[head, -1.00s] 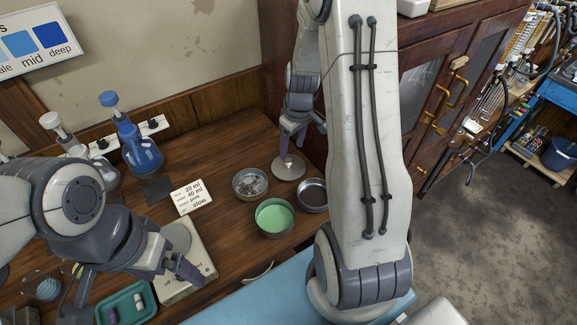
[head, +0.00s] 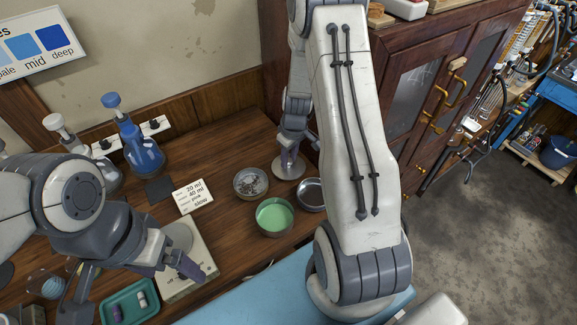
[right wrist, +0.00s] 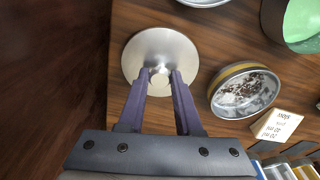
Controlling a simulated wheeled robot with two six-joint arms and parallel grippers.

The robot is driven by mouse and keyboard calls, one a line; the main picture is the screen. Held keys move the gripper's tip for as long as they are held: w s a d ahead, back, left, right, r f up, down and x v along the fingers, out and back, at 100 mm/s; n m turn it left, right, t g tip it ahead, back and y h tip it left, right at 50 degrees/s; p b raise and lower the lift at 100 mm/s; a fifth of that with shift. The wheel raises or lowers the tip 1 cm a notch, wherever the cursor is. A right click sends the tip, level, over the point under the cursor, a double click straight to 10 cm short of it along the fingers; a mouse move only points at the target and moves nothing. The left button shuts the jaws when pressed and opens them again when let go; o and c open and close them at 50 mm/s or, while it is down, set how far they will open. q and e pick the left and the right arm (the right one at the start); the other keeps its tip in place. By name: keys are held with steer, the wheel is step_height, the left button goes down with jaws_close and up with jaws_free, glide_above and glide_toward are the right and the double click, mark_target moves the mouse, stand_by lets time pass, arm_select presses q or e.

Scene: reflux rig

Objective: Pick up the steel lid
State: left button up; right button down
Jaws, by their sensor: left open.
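The steel lid (head: 287,171) is a round grey disc lying flat on the wooden bench near the cabinet. In the right wrist view the lid (right wrist: 145,50) shows a small knob at its middle. My right gripper (head: 291,160) is down at the lid, its two purple fingers apart. In the right wrist view the fingertips (right wrist: 162,76) stand either side of the knob; whether they touch it is unclear. My left gripper (head: 188,268) is open and empty above the white hotplate at the lower left.
Beside the lid are a dish with dark flakes (head: 251,183), a dish of green liquid (head: 274,216) and a dark dish (head: 311,194). A label card (head: 193,196), a blue flask (head: 143,155) and a green tray (head: 130,303) lie further left. The cabinet (head: 405,100) bounds the right.

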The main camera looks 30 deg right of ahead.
step_height(320, 180, up, 10)
steer(key=b, duration=0.1)
stand_by(0.6)
steer(key=shift+r, duration=0.15)
steer(key=shift+r+p, duration=1.65)
steer(key=shift+r, duration=0.2)
